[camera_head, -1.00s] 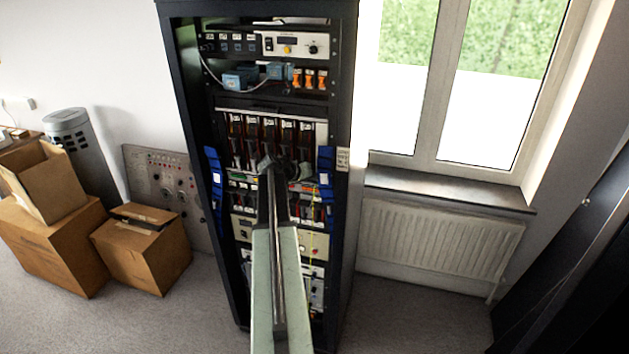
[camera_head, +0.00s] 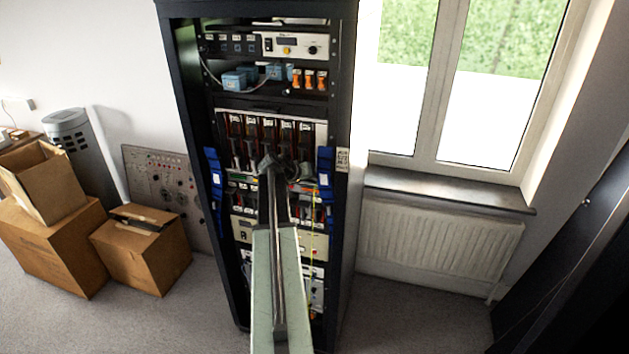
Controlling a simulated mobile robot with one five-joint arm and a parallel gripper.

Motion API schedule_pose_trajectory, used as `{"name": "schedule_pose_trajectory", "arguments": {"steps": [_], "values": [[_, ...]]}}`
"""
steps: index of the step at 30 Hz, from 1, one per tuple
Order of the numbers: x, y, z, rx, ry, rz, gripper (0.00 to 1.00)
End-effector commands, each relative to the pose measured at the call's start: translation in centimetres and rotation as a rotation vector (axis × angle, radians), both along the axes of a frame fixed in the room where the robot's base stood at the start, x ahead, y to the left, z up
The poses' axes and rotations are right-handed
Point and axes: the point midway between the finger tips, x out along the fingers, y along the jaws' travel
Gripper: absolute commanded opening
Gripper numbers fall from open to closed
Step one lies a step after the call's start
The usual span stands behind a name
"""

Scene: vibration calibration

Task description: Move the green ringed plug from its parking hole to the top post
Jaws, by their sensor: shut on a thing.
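My arm reaches up into the black rack, and my gripper (camera_head: 270,160) is in front of the panel of dark vertical units (camera_head: 270,135). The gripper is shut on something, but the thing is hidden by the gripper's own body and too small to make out. I cannot make out the green ringed plug, its parking hole or the top post in this view.
The black rack (camera_head: 345,230) stands open, with blue straps (camera_head: 325,175) on both sides. Blue boxes (camera_head: 235,80) and orange parts (camera_head: 309,79) sit on a shelf above. Cardboard boxes (camera_head: 140,255) stand left; a radiator (camera_head: 435,240) is right, below the window.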

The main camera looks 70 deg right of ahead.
Motion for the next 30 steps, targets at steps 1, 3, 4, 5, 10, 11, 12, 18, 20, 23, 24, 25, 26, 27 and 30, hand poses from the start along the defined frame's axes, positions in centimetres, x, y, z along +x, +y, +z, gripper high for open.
{"name": "schedule_pose_trajectory", "arguments": {"steps": [1,3,4,5,10,11,12,18,20,23,24,25,26,27,30], "values": [[0.02,-0.05,0.05,-0.001,0.001,0.002,0.00],[0.01,-0.05,0.05,-0.001,0.001,0.002,0.00],[0.01,-0.04,0.05,-0.001,0.001,0.002,0.00],[0.02,-0.04,0.05,-0.001,0.001,0.002,0.00],[0.03,-0.08,0.05,-0.001,0.001,0.002,0.00],[0.03,-0.11,0.06,-0.001,0.001,0.002,0.00],[0.03,-0.15,0.06,-0.001,0.001,0.002,0.00],[0.04,-0.36,0.06,-0.001,0.001,0.002,0.00],[0.05,-0.36,0.06,-0.001,0.001,0.002,0.00],[0.04,-0.35,0.06,-0.001,0.001,0.002,0.00],[0.04,-0.35,0.06,-0.001,0.001,0.002,0.00],[0.04,-0.35,0.06,-0.001,0.001,0.002,0.00],[0.04,-0.35,0.06,-0.001,0.001,0.002,0.23],[0.04,-0.34,0.05,-0.001,0.001,0.002,0.34],[0.03,-0.33,0.04,-0.001,0.001,0.001,0.42]]}}
